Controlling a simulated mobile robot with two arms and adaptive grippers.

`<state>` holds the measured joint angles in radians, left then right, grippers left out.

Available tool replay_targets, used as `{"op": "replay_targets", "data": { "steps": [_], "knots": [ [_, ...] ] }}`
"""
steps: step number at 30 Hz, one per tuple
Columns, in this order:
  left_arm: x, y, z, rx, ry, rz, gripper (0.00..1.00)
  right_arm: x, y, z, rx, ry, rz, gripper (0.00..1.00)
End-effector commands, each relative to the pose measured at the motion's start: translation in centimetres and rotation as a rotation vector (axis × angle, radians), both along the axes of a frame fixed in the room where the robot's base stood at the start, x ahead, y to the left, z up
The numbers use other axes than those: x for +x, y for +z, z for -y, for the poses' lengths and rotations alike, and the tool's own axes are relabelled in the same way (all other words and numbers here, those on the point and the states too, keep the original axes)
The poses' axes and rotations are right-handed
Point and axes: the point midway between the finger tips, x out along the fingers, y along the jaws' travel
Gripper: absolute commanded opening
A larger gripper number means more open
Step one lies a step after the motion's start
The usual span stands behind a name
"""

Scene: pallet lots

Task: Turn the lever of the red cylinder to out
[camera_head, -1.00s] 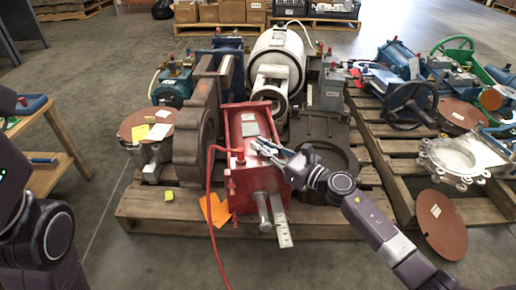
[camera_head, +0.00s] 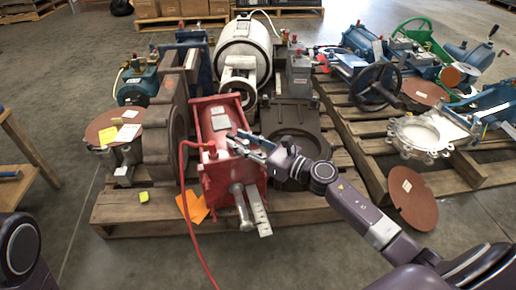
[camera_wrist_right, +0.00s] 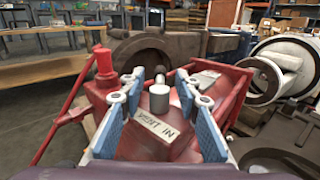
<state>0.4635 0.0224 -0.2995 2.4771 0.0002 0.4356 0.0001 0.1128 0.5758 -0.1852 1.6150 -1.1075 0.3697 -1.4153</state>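The red cylinder (camera_head: 213,112) is a boxy red unit at the front of the pallet, with a red hose on its left side. It also shows in the right wrist view (camera_wrist_right: 215,85). My right gripper (camera_head: 252,143) is over its top right part. In the right wrist view the right gripper (camera_wrist_right: 158,91) is open, its blue-padded fingers either side of a short grey post (camera_wrist_right: 159,97) with a small lever-like piece (camera_wrist_right: 160,76) behind it. A white label (camera_wrist_right: 157,128) in front seems to read "VENT IN". No finger clearly touches the post. My left gripper is outside both views.
A red fitting (camera_wrist_right: 104,64) stands left of the fingers. A brown flanged casting (camera_head: 166,130) is left of the cylinder, a white drum (camera_head: 243,48) behind it. The wooden pallet (camera_head: 115,212) carries them. Open floor lies in front.

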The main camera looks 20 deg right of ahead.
Motion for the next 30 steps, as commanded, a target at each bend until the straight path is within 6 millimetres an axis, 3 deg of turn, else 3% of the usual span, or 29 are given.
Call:
{"op": "replay_targets", "data": {
  "steps": [6,13,19,30],
  "knots": [
    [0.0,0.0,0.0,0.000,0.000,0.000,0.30,-4.0,-0.2,2.4,-0.001,0.000,-0.004,0.30],
    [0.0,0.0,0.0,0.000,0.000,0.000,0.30,-7.0,-0.1,4.2,0.001,0.001,-0.003,0.30],
    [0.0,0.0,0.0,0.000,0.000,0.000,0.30,-7.9,0.0,4.8,0.000,0.001,0.000,0.30],
    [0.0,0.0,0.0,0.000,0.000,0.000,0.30,-8.0,0.0,4.8,0.001,0.001,0.000,0.30]
  ]
}}
